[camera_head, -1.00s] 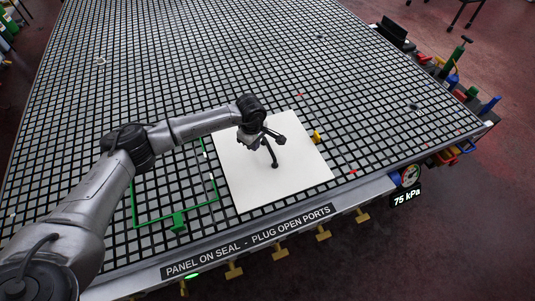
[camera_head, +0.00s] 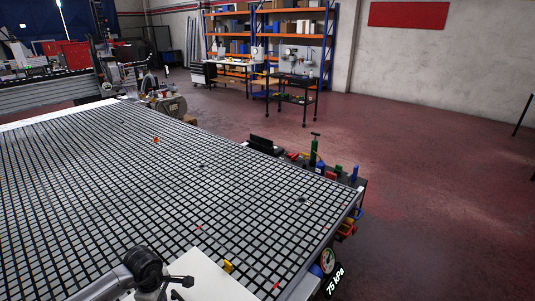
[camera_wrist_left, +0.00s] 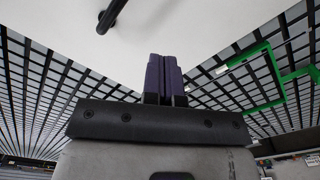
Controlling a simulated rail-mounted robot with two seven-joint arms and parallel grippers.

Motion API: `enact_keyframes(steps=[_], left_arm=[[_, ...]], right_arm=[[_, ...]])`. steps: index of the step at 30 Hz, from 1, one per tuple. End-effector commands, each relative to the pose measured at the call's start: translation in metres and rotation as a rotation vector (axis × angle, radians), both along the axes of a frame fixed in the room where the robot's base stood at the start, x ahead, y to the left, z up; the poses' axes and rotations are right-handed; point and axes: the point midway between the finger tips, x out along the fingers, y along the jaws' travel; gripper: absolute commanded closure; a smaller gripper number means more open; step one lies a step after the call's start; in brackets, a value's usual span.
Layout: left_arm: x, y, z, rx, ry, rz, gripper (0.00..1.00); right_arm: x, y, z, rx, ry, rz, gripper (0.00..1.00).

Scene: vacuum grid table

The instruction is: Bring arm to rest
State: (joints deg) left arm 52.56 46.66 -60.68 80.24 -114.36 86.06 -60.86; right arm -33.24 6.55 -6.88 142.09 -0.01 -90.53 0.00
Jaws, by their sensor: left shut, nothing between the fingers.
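My left arm (camera_head: 108,284) comes in at the bottom left of the head view. Its wrist is low in the picture, and the fingertips cannot be made out there. In the left wrist view the two dark purple fingers of my left gripper (camera_wrist_left: 163,72) are pressed together with nothing between them. Behind them lies a white panel (camera_wrist_left: 200,30), which also shows at the bottom of the head view (camera_head: 212,282), cut off by the edge. My right gripper is in neither view.
The grid table (camera_head: 150,190) is mostly bare. A yellow plug (camera_head: 228,266) sits by the panel's edge. A gauge (camera_head: 329,260) reading 75 kPa and colored bins (camera_head: 346,228) hang at the right edge. A green frame (camera_wrist_left: 275,75) shows in the wrist view. Open floor (camera_head: 430,180) lies right.

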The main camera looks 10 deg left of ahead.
Motion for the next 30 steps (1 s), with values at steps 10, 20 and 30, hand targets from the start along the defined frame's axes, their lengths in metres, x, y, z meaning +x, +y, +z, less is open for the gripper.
enact_keyframes(steps=[10,20,30], left_arm=[[0.073,-0.065,0.033,-0.503,-0.399,0.385,1.00],[0.110,-0.137,0.179,-1.421,-0.580,0.808,1.00],[0.089,-0.116,0.348,-2.461,-0.367,1.361,1.00]], right_arm=[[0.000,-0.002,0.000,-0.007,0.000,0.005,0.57],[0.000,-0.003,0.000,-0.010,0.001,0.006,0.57],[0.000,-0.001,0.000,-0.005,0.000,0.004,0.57]])
